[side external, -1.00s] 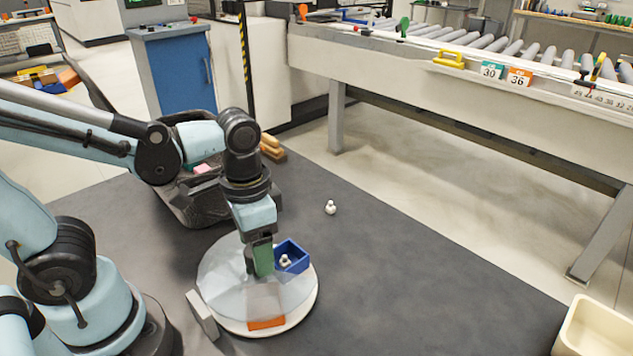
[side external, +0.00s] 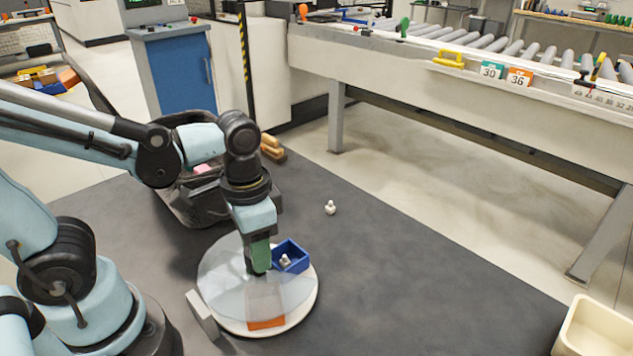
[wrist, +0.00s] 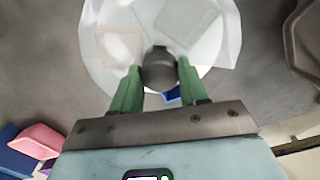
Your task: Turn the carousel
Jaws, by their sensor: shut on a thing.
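The carousel is a round white turntable (side external: 306,306) under a clear cover, on the dark mat. A blue bin (side external: 293,252) on its right rear side holds a small white piece (side external: 285,261). An orange-fronted bin (side external: 266,323) is at the front. In the wrist view, faint reddish (wrist: 118,47) and green (wrist: 185,22) compartments show through the cover. My gripper (side external: 258,262) points down at the carousel's middle. Its green fingers (wrist: 157,82) are shut on the dark round knob (wrist: 158,68). The blue bin is mostly hidden in the wrist view.
A grey block (side external: 202,314) stands at the carousel's left edge. Another white piece (side external: 330,208) stands on the mat. A dark bin (side external: 190,205) sits behind my arm. A cream tub (side external: 598,330) is at the lower right.

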